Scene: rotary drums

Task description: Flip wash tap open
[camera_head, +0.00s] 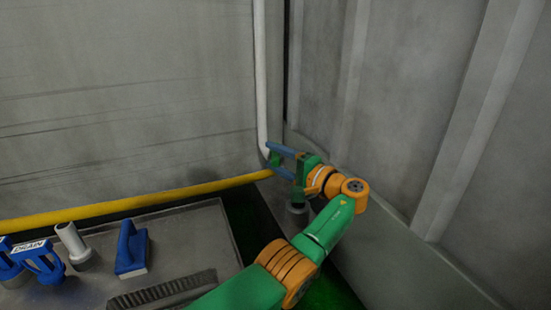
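The fingers are beside the lower end of a white vertical pipe (262,80). I cannot tell whether they touch it. No part is clearly recognisable as the wash tap. A grey cylinder (297,213) shows just below the gripper, partly hidden by the arm. My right gripper is not in view.
A yellow pipe (140,201) runs along the left wall. A grey tray (205,235) at lower left carries a blue handle labelled DRAIN (40,262), a grey tube (74,246), a blue-handled block (131,248) and a dark ridged strip (160,292). Ribbed grey walls close in the right side.

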